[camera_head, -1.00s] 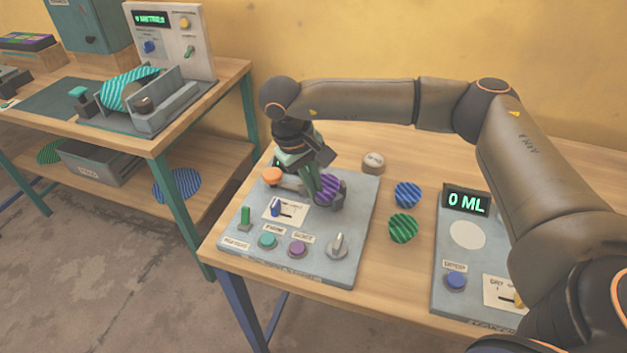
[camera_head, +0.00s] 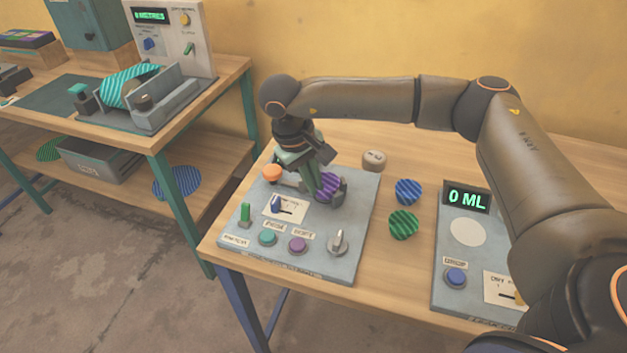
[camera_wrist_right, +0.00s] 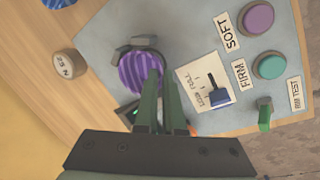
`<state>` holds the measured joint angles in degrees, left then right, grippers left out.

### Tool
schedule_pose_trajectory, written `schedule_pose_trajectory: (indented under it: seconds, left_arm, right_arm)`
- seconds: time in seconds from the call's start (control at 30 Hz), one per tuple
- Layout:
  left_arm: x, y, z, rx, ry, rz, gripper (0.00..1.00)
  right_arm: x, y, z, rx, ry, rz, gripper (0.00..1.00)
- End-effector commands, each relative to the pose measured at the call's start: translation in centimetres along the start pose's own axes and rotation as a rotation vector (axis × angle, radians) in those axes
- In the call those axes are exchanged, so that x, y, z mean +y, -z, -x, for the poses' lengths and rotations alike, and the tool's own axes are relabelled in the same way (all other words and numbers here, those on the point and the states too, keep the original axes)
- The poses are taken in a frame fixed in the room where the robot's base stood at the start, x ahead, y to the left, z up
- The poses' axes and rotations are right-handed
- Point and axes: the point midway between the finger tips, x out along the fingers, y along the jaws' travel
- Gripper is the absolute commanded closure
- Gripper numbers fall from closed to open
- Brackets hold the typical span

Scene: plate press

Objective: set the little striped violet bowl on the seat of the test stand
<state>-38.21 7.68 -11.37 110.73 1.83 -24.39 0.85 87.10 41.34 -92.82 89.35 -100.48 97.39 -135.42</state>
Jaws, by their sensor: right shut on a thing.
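The little striped violet bowl (camera_head: 329,186) is at the back right of the grey test stand panel (camera_head: 310,260), at its seat. In the right wrist view the bowl (camera_wrist_right: 140,72) lies beside a dark curved bracket (camera_wrist_right: 135,45) on the seat. My right gripper (camera_head: 318,187) is shut on the bowl's near edge; its green fingers (camera_wrist_right: 162,85) overlap the bowl's rim in the right wrist view. The fingers hide part of the bowl, and I cannot tell whether it rests fully on the seat. My left gripper is not in view.
An orange knob (camera_head: 272,173), a green lever (camera_head: 245,215), teal (camera_head: 267,238) and violet (camera_head: 298,244) buttons and a grey knob (camera_head: 338,242) stand on the panel. Blue (camera_head: 408,191) and green (camera_head: 403,224) striped bowls and a round weight (camera_head: 373,160) sit to the right.

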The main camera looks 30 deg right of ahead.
Motion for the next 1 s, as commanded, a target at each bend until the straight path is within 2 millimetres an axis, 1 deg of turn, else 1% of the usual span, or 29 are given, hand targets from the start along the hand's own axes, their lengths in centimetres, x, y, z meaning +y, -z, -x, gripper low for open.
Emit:
schedule_pose_trajectory:
  seconds: [0.57, 0.77, 0.8, 1.0]
  left_arm:
    - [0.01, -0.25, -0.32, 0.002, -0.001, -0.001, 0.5]
    - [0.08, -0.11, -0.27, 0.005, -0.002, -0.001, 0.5]
    - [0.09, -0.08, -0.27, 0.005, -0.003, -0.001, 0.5]
    - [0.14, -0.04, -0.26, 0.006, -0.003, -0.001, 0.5]
  right_arm:
    - [-0.2, 0.05, -0.72, 0.0, 0.0, 0.0, 1.0]
    - [-0.19, 0.04, -0.69, 0.0, 0.0, 0.0, 1.0]
    - [-0.2, 0.04, -0.69, 0.0, 0.0, 0.0, 0.93]
    - [-0.19, 0.03, -0.69, 0.0, 0.0, 0.0, 0.7]
